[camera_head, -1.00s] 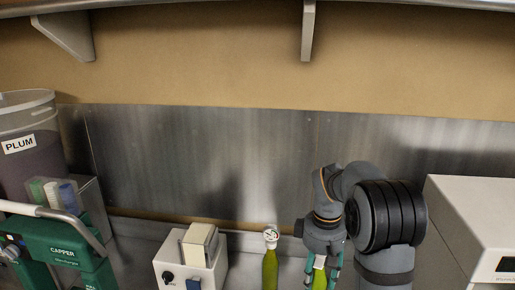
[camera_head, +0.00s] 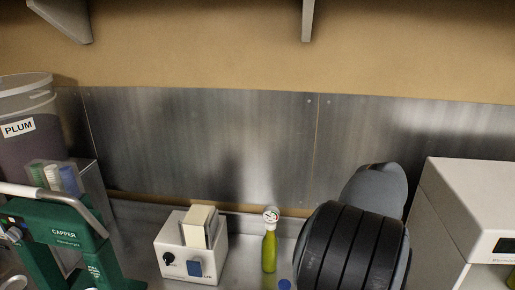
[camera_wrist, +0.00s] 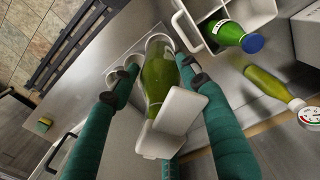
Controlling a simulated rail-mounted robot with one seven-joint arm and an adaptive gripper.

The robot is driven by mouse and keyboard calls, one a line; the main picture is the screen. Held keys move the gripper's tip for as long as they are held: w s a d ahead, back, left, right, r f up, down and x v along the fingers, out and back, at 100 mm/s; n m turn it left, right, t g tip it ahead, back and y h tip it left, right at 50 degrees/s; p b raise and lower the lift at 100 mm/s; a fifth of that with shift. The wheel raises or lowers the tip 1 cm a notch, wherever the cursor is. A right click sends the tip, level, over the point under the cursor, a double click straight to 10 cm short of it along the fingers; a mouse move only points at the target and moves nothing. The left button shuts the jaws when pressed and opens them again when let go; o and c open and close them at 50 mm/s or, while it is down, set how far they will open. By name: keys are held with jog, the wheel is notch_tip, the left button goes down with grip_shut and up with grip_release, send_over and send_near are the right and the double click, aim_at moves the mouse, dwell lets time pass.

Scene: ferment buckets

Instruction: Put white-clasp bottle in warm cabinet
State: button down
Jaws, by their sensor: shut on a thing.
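My gripper (camera_wrist: 158,68) has its teal fingers on either side of a green bottle (camera_wrist: 158,75) and is shut on it. A white clasp piece (camera_wrist: 180,110) shows at the bottle's near end, and its base points away from the wrist camera. In the head view the gripper and held bottle are hidden behind my dark arm. A white cabinet-like box (camera_head: 475,205), probably the warm cabinet, stands at the right.
A green bottle with a round gauge (camera_head: 269,248) stands on the counter, also in the wrist view (camera_wrist: 268,85). A blue-capped bottle (camera_wrist: 228,34) is in a white crate (camera_wrist: 188,30). A white device (camera_head: 190,260), green capper (camera_head: 65,235) and PLUM bucket (camera_head: 30,135) stand left.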

jog(key=a, duration=0.2)
jog(key=shift+s+a+n, duration=0.3)
jog(key=shift+n, duration=0.1)
jog(key=shift+w+d, duration=0.1)
jog(key=shift+w, duration=0.25)
jog(key=s+f, duration=0.4)
jog(key=shift+s+a+f, duration=0.3)
jog(key=shift+a+f, duration=0.05)
jog(key=shift+f, duration=0.05)
